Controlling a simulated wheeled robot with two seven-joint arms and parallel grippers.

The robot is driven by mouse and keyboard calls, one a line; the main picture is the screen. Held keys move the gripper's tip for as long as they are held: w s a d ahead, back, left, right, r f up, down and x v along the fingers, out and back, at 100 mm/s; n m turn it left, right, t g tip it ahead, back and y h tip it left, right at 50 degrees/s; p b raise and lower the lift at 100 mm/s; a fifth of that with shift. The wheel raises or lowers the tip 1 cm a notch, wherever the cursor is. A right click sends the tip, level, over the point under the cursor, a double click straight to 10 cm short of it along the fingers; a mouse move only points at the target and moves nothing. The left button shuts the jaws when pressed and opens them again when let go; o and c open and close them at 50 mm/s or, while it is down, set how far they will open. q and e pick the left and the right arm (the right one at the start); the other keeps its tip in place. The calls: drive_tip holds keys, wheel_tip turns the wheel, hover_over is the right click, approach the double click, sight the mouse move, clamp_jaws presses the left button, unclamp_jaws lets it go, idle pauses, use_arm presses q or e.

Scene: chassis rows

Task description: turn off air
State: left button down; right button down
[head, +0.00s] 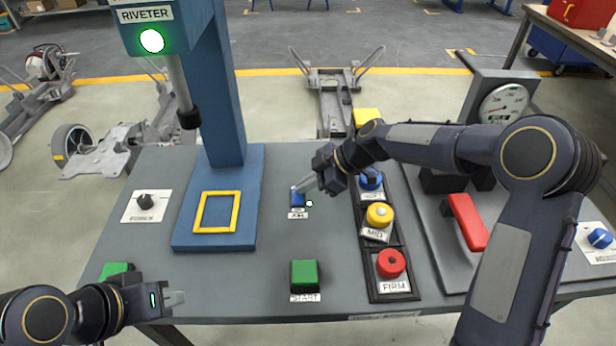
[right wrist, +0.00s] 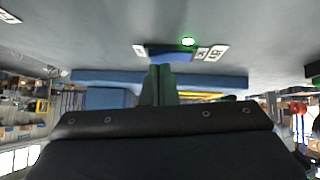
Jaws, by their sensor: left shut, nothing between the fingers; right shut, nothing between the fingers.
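The blue air switch (head: 298,200) sits on the grey table top, with a label (head: 298,214) in front of it and a small lit lamp (head: 309,203) to its right. My right gripper (head: 298,189) is shut and empty, its fingertips at the far upper side of the switch. In the right wrist view the shut fingertips (right wrist: 160,68) reach the blue switch (right wrist: 170,53), beside the glowing lamp (right wrist: 188,41). I cannot tell whether they touch it. My left gripper (head: 178,298) is shut and empty at the front left, away from the switch.
The blue riveter (head: 222,90) stands left with its green lamp (head: 152,41) lit. A green start button (head: 304,274) is in front. Blue, yellow (head: 379,215) and red (head: 391,264) buttons stand right of the switch, partly under my right arm. A red handle (head: 467,221) and gauge (head: 503,103) lie beyond.

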drive_tip(key=shift+f, duration=0.1)
drive_tip(key=shift+w+f+g, duration=0.15)
drive_tip(key=shift+f+g, duration=0.15)
drive_tip(key=shift+r, duration=0.1)
drive_tip(key=shift+s, duration=0.2)
drive_tip(key=shift+s+b, duration=0.1)
drive_tip(key=shift+b, duration=0.3)
drive_tip(key=shift+s+r+b, duration=0.1)
drive_tip(key=shift+s+b, duration=0.25)
drive_tip(key=shift+s, duration=0.2)
drive_tip(key=shift+r, duration=0.1)
